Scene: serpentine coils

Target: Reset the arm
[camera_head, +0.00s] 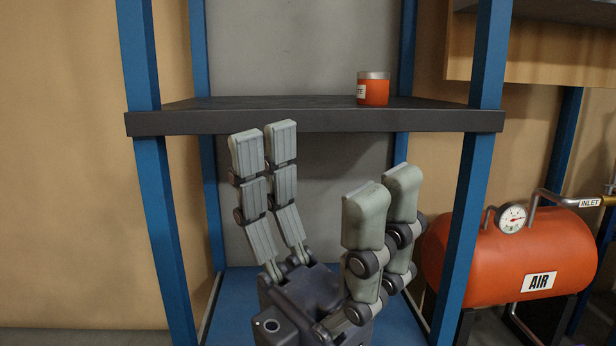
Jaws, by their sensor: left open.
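My left gripper (318,168) is at the middle of the head view, its fingers pointing up and spread wide apart. It is open and nothing is between its fingers. The tips of its left-hand fingers overlap the front edge of the dark shelf (180,122) in the picture; I cannot tell whether they touch it. The right-hand fingers show lower, below the shelf edge. My right gripper is not in view.
A small red-orange can (374,90) with a grey lid stands on the shelf, right of its middle. Blue posts (141,60) frame the shelf. A blue lower shelf (232,295) lies below. An orange air tank (510,257) with a gauge (511,218) stands at the right.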

